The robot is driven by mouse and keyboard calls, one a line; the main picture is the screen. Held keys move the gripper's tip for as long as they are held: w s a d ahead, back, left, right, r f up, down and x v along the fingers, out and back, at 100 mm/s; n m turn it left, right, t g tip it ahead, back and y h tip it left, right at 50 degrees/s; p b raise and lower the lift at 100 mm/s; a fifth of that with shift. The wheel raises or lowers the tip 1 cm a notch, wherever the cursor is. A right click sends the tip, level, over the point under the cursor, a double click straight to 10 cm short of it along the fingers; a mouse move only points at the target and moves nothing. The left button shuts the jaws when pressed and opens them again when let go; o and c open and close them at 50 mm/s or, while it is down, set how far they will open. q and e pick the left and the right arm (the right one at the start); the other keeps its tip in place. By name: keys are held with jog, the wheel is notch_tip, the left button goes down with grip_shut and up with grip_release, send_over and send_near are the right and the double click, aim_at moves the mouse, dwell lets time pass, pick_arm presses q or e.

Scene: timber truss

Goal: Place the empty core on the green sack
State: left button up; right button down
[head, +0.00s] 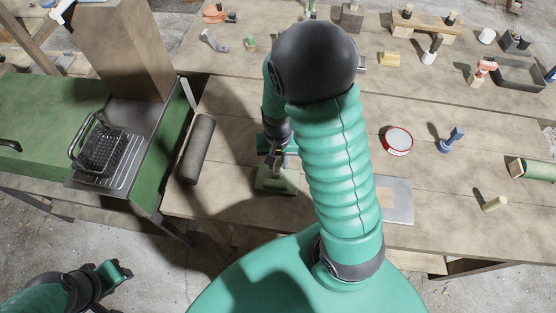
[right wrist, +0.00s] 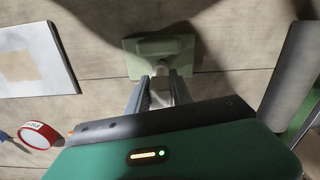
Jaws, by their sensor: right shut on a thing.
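My right gripper (head: 279,160) is over the near left part of the table, pointing down. In the right wrist view its fingers (right wrist: 158,82) are closed around the raised neck of a pale green thing (right wrist: 158,45) with a flat, square base. This thing also shows in the head view (head: 277,180), low against the tabletop; I cannot tell if it touches. I cannot pick out the green sack or empty core for certain. My left gripper (head: 115,271) is low at left, away from the table.
A dark cylinder (head: 196,148) lies left of my right gripper. A red-rimmed tape roll (head: 397,141), a blue tool (head: 452,139) and a green roll (head: 535,169) lie to the right. A grey plate (head: 399,200) lies near the front edge. A wire basket (head: 100,148) stands at left.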

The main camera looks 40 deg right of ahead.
jog(key=shift+w, duration=0.15)
jog(key=c, duration=1.5)
grip_release()
jog(key=o, duration=0.4)
jog(key=shift+d, duration=0.1)
jog(key=shift+s, duration=0.2)
jog(key=shift+r, duration=0.15)
jog(key=shift+w+r, duration=0.15)
jog(key=shift+r, duration=0.15)
notch_tip(320, 180, up, 11)
jog(key=shift+f+p, duration=0.15)
jog(key=shift+p, duration=0.25)
jog(key=shift+s+a+f+n+t+b, duration=0.2)
jog(key=shift+a+f+n+t, duration=0.35)
jog(key=shift+a+n, duration=1.1)
jog(key=shift+s+a+f+n+t+b, duration=0.1)
jog(key=shift+s+a+f+n+t, duration=0.2)
jog(key=shift+a+f+n, duration=1.2)
jog(key=shift+s+a+r+n+t+b, duration=0.35)
jog(key=shift+a+n, duration=0.7)
jog(key=shift+a, duration=1.35)
